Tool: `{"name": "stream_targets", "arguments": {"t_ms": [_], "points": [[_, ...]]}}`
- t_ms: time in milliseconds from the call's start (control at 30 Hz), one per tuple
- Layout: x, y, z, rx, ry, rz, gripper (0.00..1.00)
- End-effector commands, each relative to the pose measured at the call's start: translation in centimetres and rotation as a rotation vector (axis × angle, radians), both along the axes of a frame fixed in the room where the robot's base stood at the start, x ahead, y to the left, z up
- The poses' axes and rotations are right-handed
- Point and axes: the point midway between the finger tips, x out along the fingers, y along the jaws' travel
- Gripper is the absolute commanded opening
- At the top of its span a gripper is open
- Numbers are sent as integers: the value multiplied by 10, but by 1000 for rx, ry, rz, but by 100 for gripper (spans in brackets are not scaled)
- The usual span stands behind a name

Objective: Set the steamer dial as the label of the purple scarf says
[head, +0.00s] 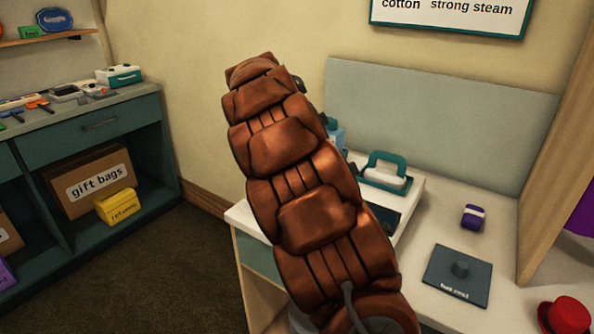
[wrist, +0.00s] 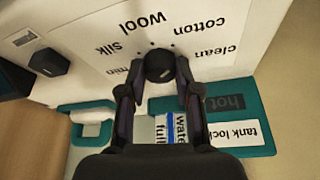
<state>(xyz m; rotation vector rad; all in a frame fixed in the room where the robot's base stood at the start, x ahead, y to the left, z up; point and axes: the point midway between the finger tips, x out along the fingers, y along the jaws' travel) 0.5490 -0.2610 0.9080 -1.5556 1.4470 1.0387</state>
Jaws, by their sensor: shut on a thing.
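In the wrist view the black round dial (wrist: 158,62) sits on the steamer's white face (wrist: 90,35). Words around it, upside down here, read "min", "silk", "wool", "cotton" and "clean". My gripper (wrist: 160,72) is shut on the dial, with one finger on each side. A pale mark shows on the dial, but I cannot tell which word it points to. In the head view my arm hides the dial and gripper; part of the white steamer (head: 410,200) shows behind it.
The wrist view shows a "tank lock" label (wrist: 235,133), a dark "hot" panel (wrist: 223,102) and a "water full" gauge (wrist: 170,128). A wall sign (head: 450,10) reads "cotton strong steam".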

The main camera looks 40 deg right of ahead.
Motion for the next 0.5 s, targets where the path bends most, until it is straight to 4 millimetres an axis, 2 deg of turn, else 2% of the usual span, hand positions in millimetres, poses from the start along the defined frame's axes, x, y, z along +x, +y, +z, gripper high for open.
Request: {"name": "stream_targets", "arguments": {"t_ms": [167, 200, 400, 500], "points": [[0, 0, 0, -1, 0, 1, 0], [0, 0, 0, -1, 0, 1, 37], [0, 0, 0, 0, 1, 2, 57], [0, 0, 0, 0, 1, 2, 57]]}}
